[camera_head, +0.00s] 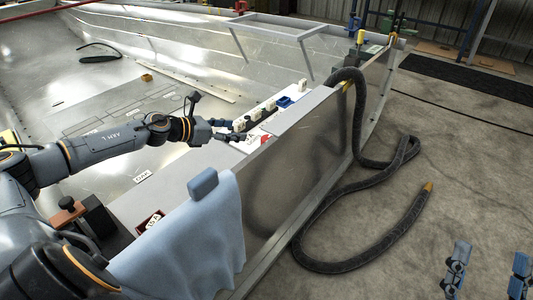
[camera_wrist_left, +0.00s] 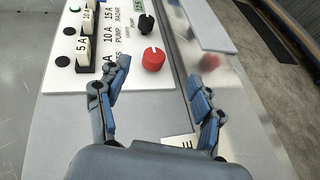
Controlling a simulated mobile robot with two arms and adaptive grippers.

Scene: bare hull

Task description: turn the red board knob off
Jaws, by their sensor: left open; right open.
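The red knob (camera_wrist_left: 153,59) stands on the white board (camera_wrist_left: 57,78) in the left wrist view, just beyond and between my left gripper's fingertips (camera_wrist_left: 155,80). The fingers are spread apart and do not appear to touch it. In the head view the red knob (camera_head: 265,139) is small, at the board's near end, right of my left gripper (camera_head: 232,131). My right gripper (camera_head: 488,270) shows only its two spread blue fingers at the lower right, empty over the floor, far from the board.
A black knob (camera_wrist_left: 146,23) sits beyond the red one. White breaker switches (camera_wrist_left: 84,48) line the board's left side. A light blue cloth (camera_head: 190,245) hangs over the hull edge nearby. A dark hose (camera_head: 357,110) drapes over the hull wall onto the floor.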

